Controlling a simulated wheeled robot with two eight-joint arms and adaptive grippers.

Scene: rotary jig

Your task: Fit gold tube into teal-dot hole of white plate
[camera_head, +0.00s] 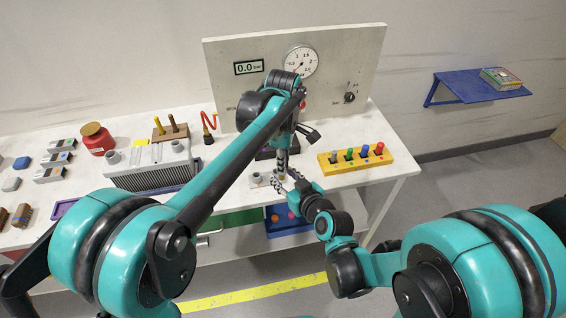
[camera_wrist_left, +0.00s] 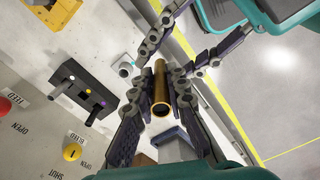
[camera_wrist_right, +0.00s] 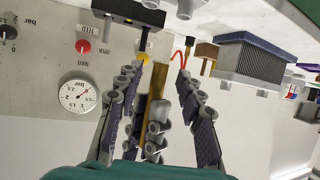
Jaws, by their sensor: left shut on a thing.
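My left gripper (camera_head: 282,167) is shut on the gold tube (camera_wrist_left: 160,90), above the bench's front edge. The tube's open end faces the left wrist camera. My right gripper (camera_head: 287,184) is close by, its fingers spread on both sides of the tube. The tube also shows in the right wrist view (camera_wrist_right: 158,80), with a gap to the outer fingers; a grey jointed finger covers its lower part. A light plate with a grey cylinder (camera_head: 257,178) lies just left of the grippers.
A yellow block (camera_head: 328,167) with several coloured pegs stands to the right. A finned grey box (camera_head: 150,178) stands to the left. The gauge panel (camera_head: 240,50) rises behind, with a black block with coloured dots (camera_wrist_left: 85,92) near it. A blue bin (camera_head: 290,240) is below the bench.

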